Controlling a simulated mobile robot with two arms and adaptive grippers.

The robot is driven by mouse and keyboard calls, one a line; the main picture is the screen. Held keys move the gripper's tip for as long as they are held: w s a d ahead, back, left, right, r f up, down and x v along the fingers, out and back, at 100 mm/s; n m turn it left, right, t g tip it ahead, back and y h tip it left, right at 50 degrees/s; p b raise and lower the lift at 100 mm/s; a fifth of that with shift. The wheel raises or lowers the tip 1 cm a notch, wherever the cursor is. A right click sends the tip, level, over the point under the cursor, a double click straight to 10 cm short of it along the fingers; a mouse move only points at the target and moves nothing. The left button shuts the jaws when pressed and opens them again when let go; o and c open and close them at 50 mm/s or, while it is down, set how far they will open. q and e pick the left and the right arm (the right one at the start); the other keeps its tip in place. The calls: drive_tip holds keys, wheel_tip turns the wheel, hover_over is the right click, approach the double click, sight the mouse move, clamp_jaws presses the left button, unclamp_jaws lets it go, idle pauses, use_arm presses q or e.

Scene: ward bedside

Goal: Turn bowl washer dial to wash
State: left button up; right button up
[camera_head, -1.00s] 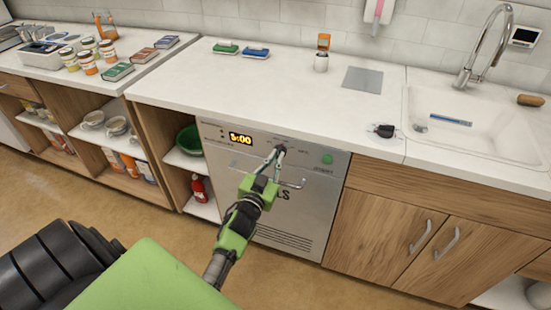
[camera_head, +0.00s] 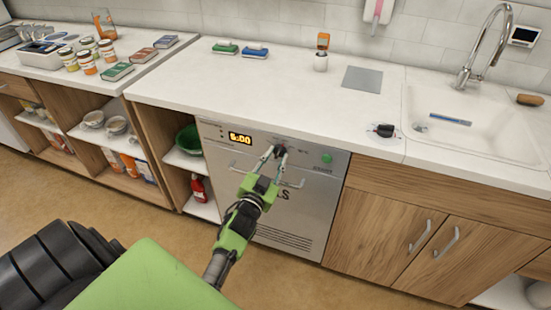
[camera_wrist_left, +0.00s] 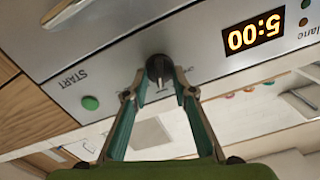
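The bowl washer (camera_head: 300,215) is a silver front panel under the counter, with a lit display (camera_head: 240,138) that reads 5:00. Its black dial (camera_head: 281,149) sits on the upper panel, between the display and a green start button (camera_head: 327,159). The dial (camera_wrist_left: 158,69) shows clearly in the upside-down left wrist view, with a pale mark on its edge. My left gripper (camera_head: 275,153) is open in front of the dial. In the wrist view its fingertips (camera_wrist_left: 159,95) are spread on either side of and just short of the dial. My right gripper is not in view.
A bar handle (camera_head: 265,178) crosses the washer front just below the dial, behind my gripper. Open shelves with a green bowl (camera_head: 189,140) stand to the left. Wooden cupboards (camera_head: 385,230) and a sink (camera_head: 480,122) are on the right.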

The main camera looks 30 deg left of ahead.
use_arm(q)
drive_tip(key=shift+s, duration=0.1)
drive_tip(key=v, duration=1.1)
drive_tip(key=shift+s, duration=0.4)
drive_tip(key=s+d+f+g+h, duration=0.1)
drive_tip(key=s+d+f+g, duration=0.25)
drive_tip(key=f, duration=0.75)
drive_tip(key=s+d+f+g+h, duration=0.2)
drive_tip(key=s+d+f, duration=0.2)
drive_tip(key=f, duration=0.7)
drive_tip(key=s+d+f+g+h, duration=0.1)
drive_tip(key=s+d+f+g, duration=0.2)
drive_tip(key=f, duration=0.8)
drive_tip(key=s+f+g, duration=0.2)
drive_tip(key=s+f, duration=0.3)
drive_tip(key=s, duration=0.5)
drive_tip(key=s+f+g, duration=0.3)
drive_tip(key=s+f, duration=0.3)
drive_tip(key=s, duration=0.3)
drive_tip(key=s+f+m+g, duration=0.1)
drive_tip(key=s+f+g, duration=0.2)
drive_tip(key=s+f, duration=0.3)
drive_tip(key=s, duration=0.4)
drive_tip(key=shift+s+d, duration=0.3)
drive_tip(key=shift+s, duration=0.05)
drive_tip(key=shift+w+f, duration=0.1)
